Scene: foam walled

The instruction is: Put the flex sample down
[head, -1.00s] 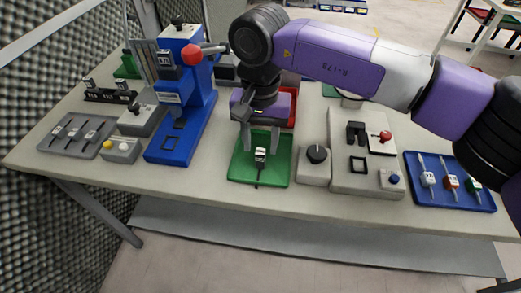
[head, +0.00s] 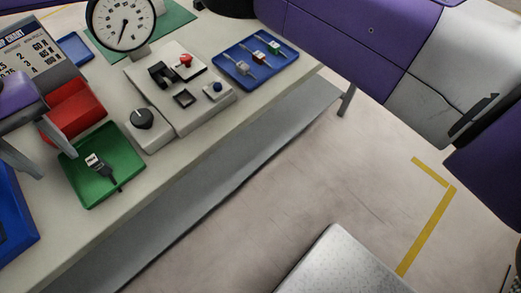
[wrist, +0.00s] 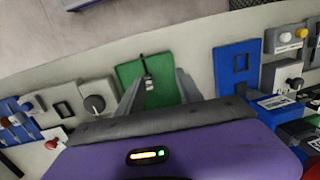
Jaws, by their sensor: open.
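The flex sample (head: 103,168), a dark thin piece with a white label, lies in the green tray (head: 128,151). In the wrist view the flex sample (wrist: 148,73) also lies on the green tray (wrist: 127,72). My gripper (head: 53,164) is at the left edge of the head view, over the tray's left part, open and empty. In the wrist view its two fingers (wrist: 160,73) are spread apart, with the sample's label in the gap nearer the left finger. The gripper's body is partly cut off in the head view.
A red bin (head: 75,110) stands behind the tray. A grey knob box (head: 148,138), a switch fixture (head: 200,108), a dial gauge (head: 122,22) and a blue tray of samples (head: 283,77) are to the right. A blue press base (wrist: 234,68) is beside the tray.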

